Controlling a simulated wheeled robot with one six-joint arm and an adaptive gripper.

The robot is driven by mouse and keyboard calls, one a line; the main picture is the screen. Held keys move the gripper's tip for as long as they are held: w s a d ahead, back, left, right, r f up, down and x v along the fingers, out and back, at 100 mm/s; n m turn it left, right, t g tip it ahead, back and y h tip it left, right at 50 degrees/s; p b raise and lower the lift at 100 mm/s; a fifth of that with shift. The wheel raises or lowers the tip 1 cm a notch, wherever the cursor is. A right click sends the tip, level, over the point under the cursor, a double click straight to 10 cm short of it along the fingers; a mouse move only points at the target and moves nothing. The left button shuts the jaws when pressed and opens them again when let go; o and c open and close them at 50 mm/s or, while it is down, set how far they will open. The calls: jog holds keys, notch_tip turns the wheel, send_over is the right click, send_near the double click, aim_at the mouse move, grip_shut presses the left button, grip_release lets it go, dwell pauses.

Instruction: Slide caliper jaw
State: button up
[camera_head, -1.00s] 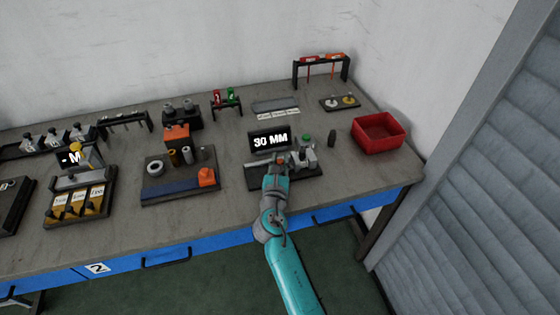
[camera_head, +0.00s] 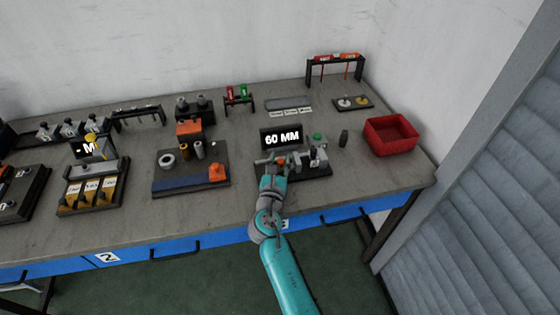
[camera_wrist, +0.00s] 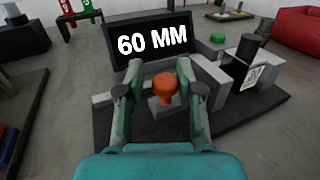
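The caliper station is a black base (camera_head: 312,171) with a display (camera_head: 281,138) reading "60 MM"; the display (camera_wrist: 152,40) is large in the wrist view. An orange knob (camera_wrist: 163,83) stands on a small grey sliding block (camera_wrist: 164,108), which I take as the caliper jaw. My gripper (camera_wrist: 160,72) is open, with one finger on each side of the knob. Gaps show on both sides, narrower on the right; contact is unclear. In the head view my gripper (camera_head: 272,163) is low over the base's left part and hides some of it. A grey block (camera_head: 318,153) stands at right.
A red bin (camera_head: 390,136) and a small dark cylinder (camera_head: 343,139) stand further right. A tray with rings and an orange block (camera_head: 190,178) lies to the left. Bare table separates them.

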jog(key=shift+s, duration=0.1)
jog(key=s, duration=0.8)
jog(key=s+a, duration=0.1)
jog(key=s, duration=0.2)
jog(key=shift+s, duration=0.4)
jog(key=shift+s, duration=0.1)
